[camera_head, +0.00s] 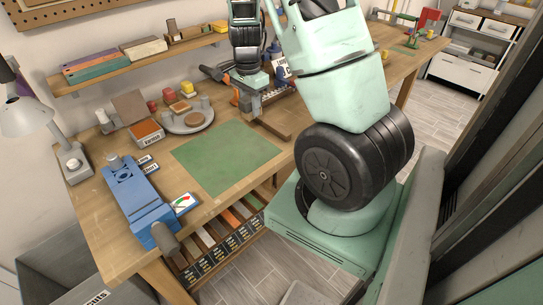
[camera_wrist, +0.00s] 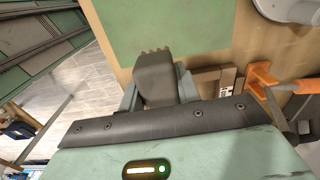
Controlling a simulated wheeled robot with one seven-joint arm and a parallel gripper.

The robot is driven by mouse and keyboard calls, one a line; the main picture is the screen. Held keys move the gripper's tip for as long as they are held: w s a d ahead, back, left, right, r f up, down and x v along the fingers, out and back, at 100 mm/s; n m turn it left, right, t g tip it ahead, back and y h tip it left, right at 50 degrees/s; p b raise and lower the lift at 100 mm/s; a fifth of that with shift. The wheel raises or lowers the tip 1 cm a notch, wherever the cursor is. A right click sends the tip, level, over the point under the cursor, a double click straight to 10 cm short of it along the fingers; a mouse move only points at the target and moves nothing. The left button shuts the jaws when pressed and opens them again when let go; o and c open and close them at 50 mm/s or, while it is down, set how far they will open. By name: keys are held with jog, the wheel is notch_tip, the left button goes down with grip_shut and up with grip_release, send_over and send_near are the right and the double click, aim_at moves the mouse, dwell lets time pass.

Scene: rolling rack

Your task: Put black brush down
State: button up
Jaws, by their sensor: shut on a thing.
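In the wrist view my gripper (camera_wrist: 158,90) is shut on the black brush (camera_wrist: 155,75), a dark grey block with brownish bristle tips, pointing toward the top of the picture. The brush overlaps the edge of the green mat (camera_wrist: 150,25) in this view; I cannot tell whether it touches the bench. In the head view my gripper (camera_head: 248,92) is over the workbench, beyond the far right corner of the green mat (camera_head: 225,157). The brush is hard to make out there among the tools.
An orange-handled tool (camera_wrist: 262,78) and wooden pieces (camera_wrist: 215,82) lie close to my gripper. A round grey tray (camera_head: 187,122) with small items stands left of it. A blue vise-like device (camera_head: 137,197) sits at the bench's near left. The green mat is bare.

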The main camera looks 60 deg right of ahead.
send_over(254, 142)
notch_tip(254, 142, down, 5)
jog(key=shift+s+d+f+p, duration=0.1)
jog(key=shift+p, duration=0.2)
jog(key=shift+f+p, duration=0.3)
jog(key=shift+f, duration=2.1)
jog(key=shift+f, duration=0.2)
jog(key=o, duration=1)
jog(key=shift+r, duration=0.1)
